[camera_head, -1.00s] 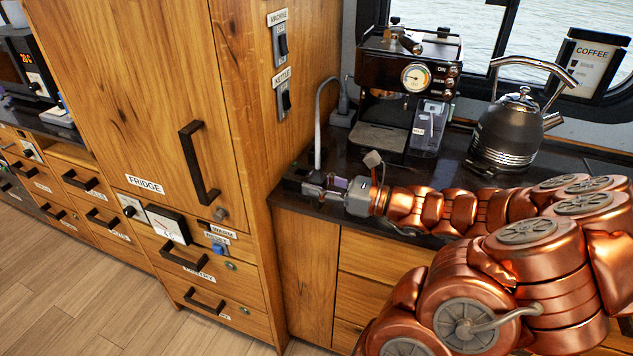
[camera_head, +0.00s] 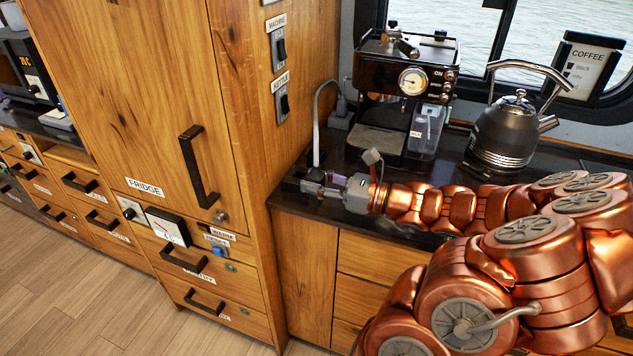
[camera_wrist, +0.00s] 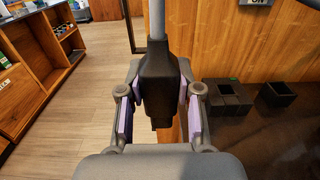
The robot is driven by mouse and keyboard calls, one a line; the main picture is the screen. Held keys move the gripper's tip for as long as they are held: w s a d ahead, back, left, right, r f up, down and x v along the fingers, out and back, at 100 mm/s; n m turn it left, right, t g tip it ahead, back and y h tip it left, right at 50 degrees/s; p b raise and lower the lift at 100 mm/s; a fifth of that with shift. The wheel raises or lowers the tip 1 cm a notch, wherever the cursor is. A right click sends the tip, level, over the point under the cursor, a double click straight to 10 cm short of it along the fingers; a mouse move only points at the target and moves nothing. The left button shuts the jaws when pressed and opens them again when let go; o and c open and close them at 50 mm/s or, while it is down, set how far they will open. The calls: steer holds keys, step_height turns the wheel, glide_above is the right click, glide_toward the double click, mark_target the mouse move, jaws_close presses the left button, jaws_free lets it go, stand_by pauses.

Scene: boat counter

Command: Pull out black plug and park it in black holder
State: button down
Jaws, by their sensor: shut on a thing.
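My gripper (camera_wrist: 157,106) is shut on the black plug (camera_wrist: 158,80); its purple pads lie on both sides of it in the wrist view. A grey cable rises from the plug's top. The plug hangs upright and its lower end shows, apart from the dark fittings to the right. These are a black block (camera_wrist: 228,98) and an open-topped black square holder (camera_wrist: 277,94), which looks empty. In the head view, my gripper (camera_head: 328,182) is at the counter's left end beside the fridge cabinet, and the plug (camera_head: 315,174) is small and partly hidden.
The cable (camera_head: 318,115) arches up toward the wall behind. A coffee machine (camera_head: 408,75) and a kettle (camera_head: 505,130) stand farther right on the dark counter. The tall wooden fridge cabinet (camera_head: 235,110) closely bounds the left side. Counter between gripper and coffee machine is mostly clear.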

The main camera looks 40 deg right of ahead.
mark_target(320, 169)
steer(key=shift+r+p, duration=1.4)
steer(key=shift+r, duration=0.45)
